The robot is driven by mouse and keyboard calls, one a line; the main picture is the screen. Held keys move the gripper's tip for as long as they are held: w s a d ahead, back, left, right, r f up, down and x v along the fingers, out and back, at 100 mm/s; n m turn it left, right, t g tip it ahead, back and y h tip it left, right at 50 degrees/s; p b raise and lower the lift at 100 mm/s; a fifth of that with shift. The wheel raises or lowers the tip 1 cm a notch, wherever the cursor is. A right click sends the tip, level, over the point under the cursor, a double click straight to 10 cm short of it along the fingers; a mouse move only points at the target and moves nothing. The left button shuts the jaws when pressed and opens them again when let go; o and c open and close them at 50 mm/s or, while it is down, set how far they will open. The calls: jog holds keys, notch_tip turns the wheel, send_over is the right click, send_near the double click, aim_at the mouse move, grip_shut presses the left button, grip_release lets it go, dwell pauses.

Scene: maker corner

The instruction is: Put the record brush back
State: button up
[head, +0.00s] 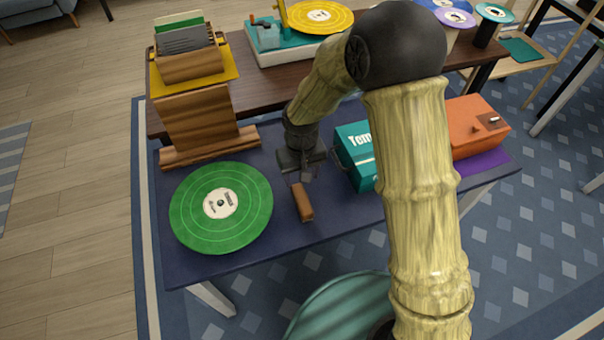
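The record brush, seemingly the small brown wooden block (302,203), is near the middle of the dark blue table top in the head view. My gripper (304,178) points down at the block's far end. Its fingertips are small and dark here, and I cannot tell whether they grip the block or only hover at it. Whether the block touches the table is also unclear. A green record (245,222) with a white label lies flat to the left of the block.
A wooden stand (197,118) is at the table's back left. A teal box (354,150) and an orange box (477,122), the latter on a purple mat (487,164), are to the right, partly behind my arm. Behind, a brown bench holds a record rack (190,66) and a turntable (270,45).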

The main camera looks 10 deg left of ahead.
dwell(0.3)
jog(key=s+d+r+m+t, duration=0.1)
jog(key=d+r, duration=0.3)
jog(key=d, duration=0.4)
jog(key=s+d+r+m, duration=0.3)
jog(key=s+d+r, duration=0.1)
jog(key=d, duration=0.5)
jog(key=s+d+r+m+t, duration=0.1)
jog(key=d+r, duration=0.3)
jog(key=d, duration=0.5)
jog(key=shift+s+m+t, duration=0.3)
jog(key=shift+s+m, duration=0.4)
jog(key=shift+s, duration=0.1)
